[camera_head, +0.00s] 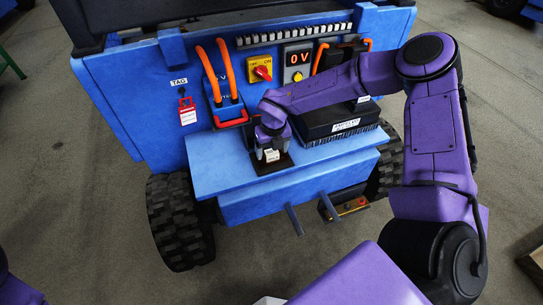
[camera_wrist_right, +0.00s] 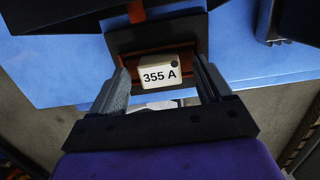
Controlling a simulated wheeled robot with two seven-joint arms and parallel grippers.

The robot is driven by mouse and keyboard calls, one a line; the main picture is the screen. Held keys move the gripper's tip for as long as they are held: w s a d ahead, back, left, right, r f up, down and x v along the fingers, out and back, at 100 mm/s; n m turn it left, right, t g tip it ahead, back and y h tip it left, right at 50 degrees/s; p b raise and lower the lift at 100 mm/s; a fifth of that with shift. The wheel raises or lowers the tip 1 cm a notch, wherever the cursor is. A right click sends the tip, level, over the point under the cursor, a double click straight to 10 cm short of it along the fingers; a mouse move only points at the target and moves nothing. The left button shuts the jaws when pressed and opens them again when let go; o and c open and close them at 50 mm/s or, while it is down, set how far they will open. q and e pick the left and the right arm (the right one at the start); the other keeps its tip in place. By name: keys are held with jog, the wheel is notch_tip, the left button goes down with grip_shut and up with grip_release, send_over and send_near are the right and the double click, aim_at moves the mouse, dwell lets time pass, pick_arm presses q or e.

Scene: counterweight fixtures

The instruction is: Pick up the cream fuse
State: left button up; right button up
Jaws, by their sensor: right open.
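The cream fuse (camera_wrist_right: 158,72) is a small block marked "355 A" and sits in a dark holder (camera_wrist_right: 185,50) with reddish-brown sides. It also shows as a small pale block (camera_head: 272,155) in the head view, on the blue shelf. My right gripper (camera_wrist_right: 163,88) is open, with one grey finger on each side of the fuse and a little short of or beside it. In the head view my right gripper (camera_head: 270,145) is over the holder and hides part of it. I cannot tell whether the fingers touch the fuse. My left gripper is not in view.
The blue shelf (camera_head: 215,168) has bare room left of the holder. A black finned unit (camera_head: 335,122) stands right of it. Behind are orange cables (camera_head: 229,70), a red-and-yellow switch (camera_head: 261,70), a "0 V" display (camera_head: 297,58) and a red lock with a tag (camera_head: 188,113).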

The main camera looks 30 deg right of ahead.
jog(key=c, duration=1)
jog(key=shift+r, duration=0.1)
notch_tip(320, 180, up, 28)
jog(key=shift+f+p, duration=0.1)
jog(key=shift+p, duration=1)
